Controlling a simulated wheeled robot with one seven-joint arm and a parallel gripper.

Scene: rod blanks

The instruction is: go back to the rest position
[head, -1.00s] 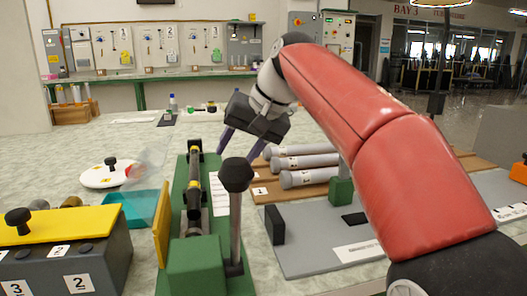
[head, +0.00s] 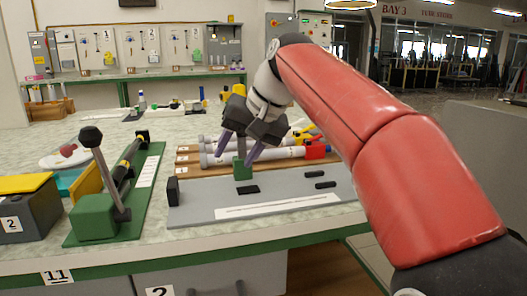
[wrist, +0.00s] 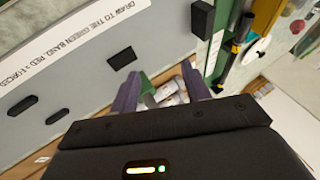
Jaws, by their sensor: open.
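My gripper (head: 236,152) has its two purple fingers spread, with nothing held between them. In the head view it hangs, pointing down, in front of the pale rods (head: 225,159) on the wooden rack (head: 188,157) and above the back of a grey plate (head: 205,203). In the wrist view the spread fingers (wrist: 162,76) show above the black gripper body, with the grey plate to their left. Pale rod ends show between and beyond the fingertips, partly hidden.
A green fixture (head: 93,217) with an upright black-knobbed lever (head: 92,137) stands left of the plate. A grey box with a yellow lid (head: 24,183) and a teal tray (head: 70,180) lie further left. The worktop's green front edge (head: 190,261) runs below.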

